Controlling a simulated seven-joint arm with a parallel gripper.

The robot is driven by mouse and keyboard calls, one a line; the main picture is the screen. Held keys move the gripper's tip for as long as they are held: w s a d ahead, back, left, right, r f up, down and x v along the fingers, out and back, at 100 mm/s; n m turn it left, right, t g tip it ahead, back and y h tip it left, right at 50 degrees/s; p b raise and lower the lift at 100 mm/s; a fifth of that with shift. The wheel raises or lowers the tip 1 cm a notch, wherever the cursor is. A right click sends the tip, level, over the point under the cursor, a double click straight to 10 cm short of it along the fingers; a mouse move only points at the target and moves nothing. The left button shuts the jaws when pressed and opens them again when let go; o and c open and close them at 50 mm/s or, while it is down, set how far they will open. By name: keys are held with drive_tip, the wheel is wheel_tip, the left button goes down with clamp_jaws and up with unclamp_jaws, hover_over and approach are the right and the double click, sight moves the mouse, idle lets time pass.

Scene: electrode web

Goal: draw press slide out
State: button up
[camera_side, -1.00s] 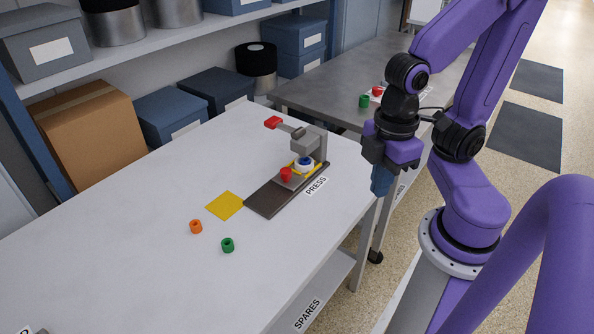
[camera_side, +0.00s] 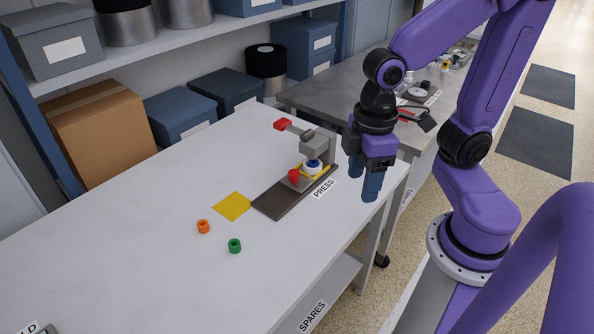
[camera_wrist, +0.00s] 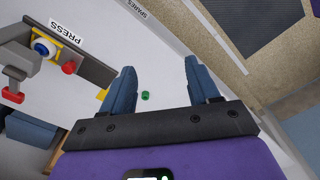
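The press (camera_side: 318,146) stands near the right end of the white table, a grey frame with a red-tipped lever (camera_side: 283,125) pointing left. Its slide, with a red knob (camera_side: 293,175), sits under the press head at the far end of a dark rail (camera_side: 283,200). A white and blue round part (camera_side: 312,168) sits on the slide beside yellow edging. The red knob (camera_wrist: 69,68) and press also show at the left of the wrist view. My gripper (camera_side: 362,185) is open and empty, to the right of the press and apart from it. Its two blue fingers (camera_wrist: 161,82) are spread.
A yellow square (camera_side: 233,206) lies at the rail's near end. A grey table (camera_side: 335,98) stands behind.

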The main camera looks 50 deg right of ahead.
drive_tip(key=w+m, duration=0.4)
drive_tip(key=w, duration=0.4)
drive_tip(key=m, duration=0.9)
hover_over(295, 173)
wheel_tip(295, 173, down, 3)
wheel_tip(295, 173, down, 17)
drive_tip(key=shift+f, duration=0.2)
